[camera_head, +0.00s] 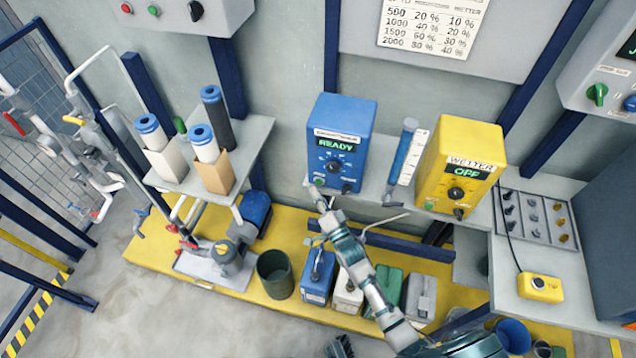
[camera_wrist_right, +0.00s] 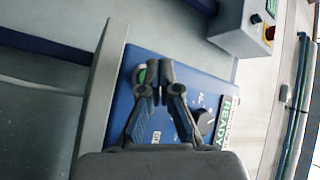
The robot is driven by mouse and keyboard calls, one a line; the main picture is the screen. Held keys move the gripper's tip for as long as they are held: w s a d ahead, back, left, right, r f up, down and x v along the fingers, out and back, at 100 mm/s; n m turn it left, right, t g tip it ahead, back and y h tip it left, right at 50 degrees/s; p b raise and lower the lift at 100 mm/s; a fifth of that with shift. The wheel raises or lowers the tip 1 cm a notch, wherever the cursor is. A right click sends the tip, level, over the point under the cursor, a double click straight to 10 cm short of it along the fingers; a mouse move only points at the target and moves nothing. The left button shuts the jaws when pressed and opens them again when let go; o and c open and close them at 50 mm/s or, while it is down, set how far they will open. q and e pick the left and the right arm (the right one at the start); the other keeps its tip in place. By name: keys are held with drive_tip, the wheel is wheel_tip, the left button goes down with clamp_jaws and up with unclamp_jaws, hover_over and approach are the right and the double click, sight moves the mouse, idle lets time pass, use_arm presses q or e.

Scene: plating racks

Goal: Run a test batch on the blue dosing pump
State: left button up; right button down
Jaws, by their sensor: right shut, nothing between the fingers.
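The blue dosing pump (camera_head: 341,130) stands on the wall shelf, its green display reading READY. A dark dial (camera_head: 334,167) sits below the display. My right gripper (camera_head: 318,190) is shut and empty at the lower left of the pump's front. In the wrist view the right gripper's fingertips (camera_wrist_right: 155,72) are together beside a green button (camera_wrist_right: 140,76) on the blue panel (camera_wrist_right: 160,55); I cannot tell whether they touch it. A dark piece at the bottom edge of the head view, perhaps my left gripper (camera_head: 340,347), is mostly cut off.
A yellow wetter pump (camera_head: 462,150) reading OFF stands to the right, with a clear blue-topped tube (camera_head: 402,155) between the pumps. A dosing chart (camera_head: 432,25) hangs above. Canisters (camera_head: 318,275) stand below on a yellow platform. A yellow button box (camera_head: 540,287) lies on the right bench.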

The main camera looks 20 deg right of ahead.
drive_tip(key=shift+w+d, duration=0.1)
drive_tip(key=shift+w+d+r, duration=0.1)
drive_tip(key=shift+w+d, duration=0.05)
drive_tip(key=shift+w, duration=0.05)
drive_tip(key=shift+w+d, duration=0.3)
drive_tip(key=shift+w, duration=0.1)
idle(1.0)
idle(0.3)
drive_tip(key=shift+s+a+p, duration=0.55)
drive_tip(key=shift+s, duration=0.2)
